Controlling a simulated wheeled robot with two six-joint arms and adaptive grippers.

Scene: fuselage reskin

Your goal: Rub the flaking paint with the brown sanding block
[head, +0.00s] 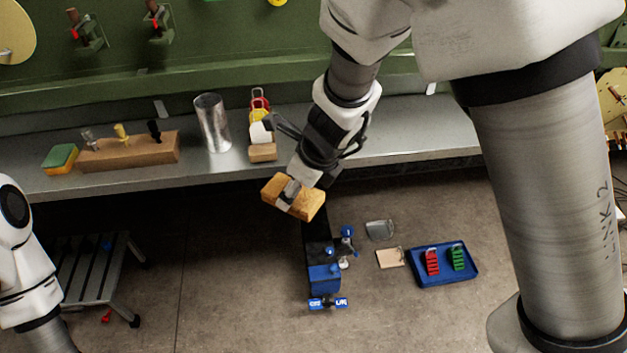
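The brown sanding block (309,204) is a wood-coloured brick held in front of the grey shelf's edge, over the floor. My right gripper (290,190) reaches down from the top and is shut on the block, with one grey finger showing across its face. The green curved panel (220,55) spans the top of the head view. I cannot make out flaking paint on it for sure. My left arm shows at the left edge, but its gripper is out of view.
The grey shelf (420,135) holds a sponge (60,158), a wooden tool rack (130,152), a metal cup (212,123) and a wood-based brush-like item (262,152). Below are a step stool (95,268), a blue vise-like stand (323,275) and a blue tray (443,279).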

